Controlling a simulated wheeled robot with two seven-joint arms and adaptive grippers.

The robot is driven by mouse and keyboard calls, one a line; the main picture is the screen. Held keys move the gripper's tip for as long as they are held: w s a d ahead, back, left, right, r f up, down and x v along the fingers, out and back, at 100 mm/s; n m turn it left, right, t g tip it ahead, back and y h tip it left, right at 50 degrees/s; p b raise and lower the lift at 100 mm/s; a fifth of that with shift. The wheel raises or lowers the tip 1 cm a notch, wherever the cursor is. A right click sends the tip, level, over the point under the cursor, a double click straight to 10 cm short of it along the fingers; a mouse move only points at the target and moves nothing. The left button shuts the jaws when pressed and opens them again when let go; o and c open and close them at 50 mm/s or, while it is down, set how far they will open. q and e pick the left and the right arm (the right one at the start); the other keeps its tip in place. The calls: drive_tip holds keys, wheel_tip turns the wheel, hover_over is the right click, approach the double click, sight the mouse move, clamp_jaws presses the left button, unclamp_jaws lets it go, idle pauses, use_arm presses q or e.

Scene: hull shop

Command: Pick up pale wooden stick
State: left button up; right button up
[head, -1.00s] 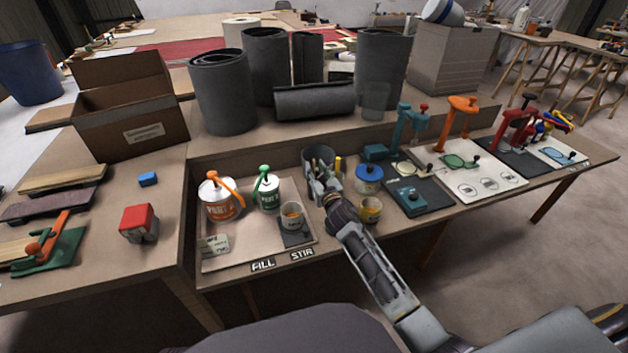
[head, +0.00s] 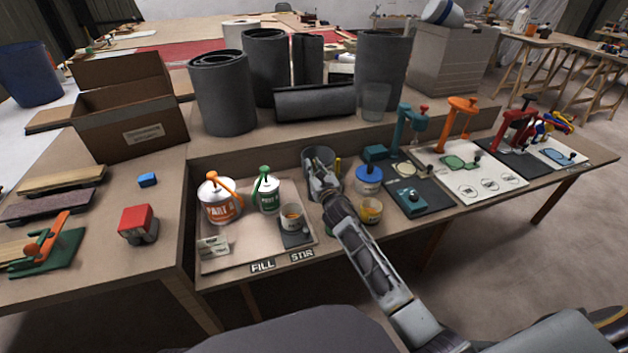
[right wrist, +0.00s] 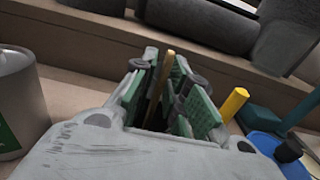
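The wooden stick (right wrist: 166,64) stands nearly upright in the right wrist view, between the green-padded fingers of my right gripper (right wrist: 166,82). The fingers are spread, with gaps beside the stick, and its lower end is hidden. In the head view my right gripper (head: 317,172) reaches over the dark grey cup (head: 311,156) at the back of the bench and covers much of it; the stick cannot be made out there. My left gripper is not in view.
A yellow stick-like piece (right wrist: 235,103) stands right of the fingers. A blue-lidded can (head: 369,181) and a yellow-rimmed cup (head: 370,213) are close to the right. A tray (head: 234,255) with orange-pump (head: 219,207) and green-pump (head: 267,198) cans lies left. Grey rolls (head: 222,95) stand behind.

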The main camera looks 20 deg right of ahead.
clamp_jaws()
drive_tip(key=shift+r, duration=0.1)
drive_tip(key=shift+r+p, duration=0.4)
drive_tip(key=shift+r, duration=0.3)
wheel_tip(320, 180, up, 7)
drive_tip(key=p, duration=0.3)
drive_tip(key=shift+r, duration=0.1)
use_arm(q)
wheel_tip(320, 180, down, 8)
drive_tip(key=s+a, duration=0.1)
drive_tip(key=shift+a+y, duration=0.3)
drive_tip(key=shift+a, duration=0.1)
use_arm(e)
drive_tip(key=shift+r, duration=0.6)
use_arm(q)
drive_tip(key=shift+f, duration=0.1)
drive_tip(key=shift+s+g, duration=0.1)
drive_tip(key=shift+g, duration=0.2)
